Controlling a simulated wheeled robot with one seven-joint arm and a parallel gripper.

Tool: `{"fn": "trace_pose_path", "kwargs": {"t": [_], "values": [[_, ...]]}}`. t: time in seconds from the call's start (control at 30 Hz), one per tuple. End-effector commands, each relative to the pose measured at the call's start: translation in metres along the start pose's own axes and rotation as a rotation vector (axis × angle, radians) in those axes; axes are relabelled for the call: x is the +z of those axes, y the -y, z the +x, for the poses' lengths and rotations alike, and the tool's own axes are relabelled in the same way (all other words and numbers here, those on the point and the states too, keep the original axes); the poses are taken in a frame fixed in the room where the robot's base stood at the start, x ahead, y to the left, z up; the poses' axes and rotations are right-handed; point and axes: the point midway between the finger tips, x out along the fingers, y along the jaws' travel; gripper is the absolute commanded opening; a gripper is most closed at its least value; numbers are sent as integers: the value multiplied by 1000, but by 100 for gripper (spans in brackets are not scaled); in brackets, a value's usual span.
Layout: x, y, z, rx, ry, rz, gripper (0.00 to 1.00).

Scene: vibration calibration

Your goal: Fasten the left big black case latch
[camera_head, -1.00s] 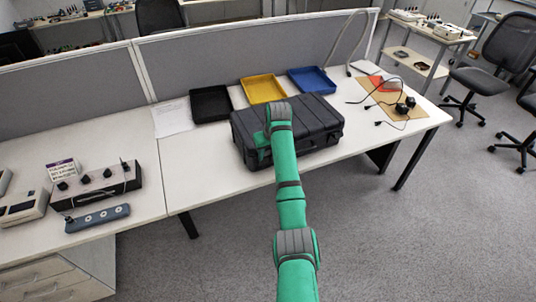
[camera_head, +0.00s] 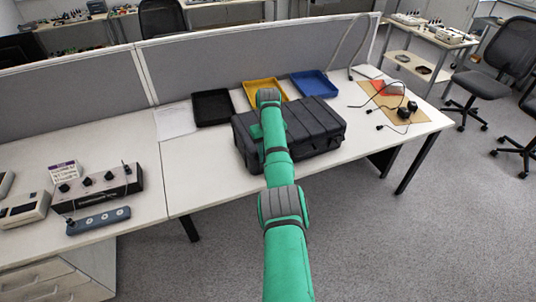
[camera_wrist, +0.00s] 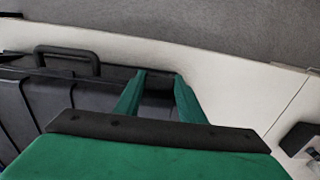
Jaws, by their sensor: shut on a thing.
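The big black case (camera_head: 315,122) lies closed on the white table in the head view, partly covered by my green arm. In the wrist view its dark ribbed lid (camera_wrist: 45,100) fills the left, with the carry handle (camera_wrist: 68,60) on its front side. My gripper (camera_wrist: 160,78) is at the case's front edge, to the right of the handle in the wrist view, with a finger on each side of a dark part there. It is shut on that part, which appears to be the left latch. The latch itself is mostly hidden by the fingers and hand.
Black (camera_head: 212,107), yellow (camera_head: 265,92) and blue (camera_head: 312,83) trays stand behind the case. A knobbed control box (camera_head: 100,188) and a blue-grey strip (camera_head: 98,220) lie to the left. Cables and a black device (camera_head: 405,110) lie to the right. Bare table lies left of the case.

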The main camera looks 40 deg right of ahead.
Motion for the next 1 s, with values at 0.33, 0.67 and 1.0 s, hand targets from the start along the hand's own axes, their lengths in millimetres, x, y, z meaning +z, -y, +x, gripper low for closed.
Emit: {"fn": "trace_pose_path", "kwargs": {"t": [0.33,0.67,1.0], "values": [[0,-1,-1,1,0,1,55],[0,0,-8,0,-1,0,55],[-1,-1,-66,1,-3,0,55]]}}
